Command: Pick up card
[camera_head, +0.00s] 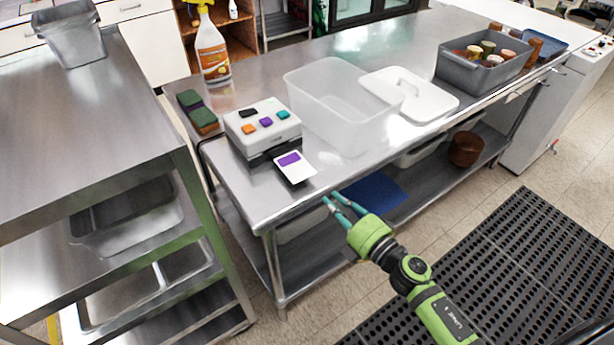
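The card (296,172) is white with a purple patch. It lies tilted on a dark holder at the front of a white device (262,127) with orange, purple, teal and black buttons. The device stands near the left end of the steel table. My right gripper (332,198) reaches in from the lower right. Its two teal fingers are apart with nothing between them. It is just in front of the table edge, to the lower right of the card and clear of it. My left gripper does not show.
A clear plastic tub (340,105) and its white lid (415,95) stand right of the device. A spray bottle (212,50) and sponges (198,112) are behind and left. A grey bin (484,70) holds several cups. A steel cart (90,130) stands at left.

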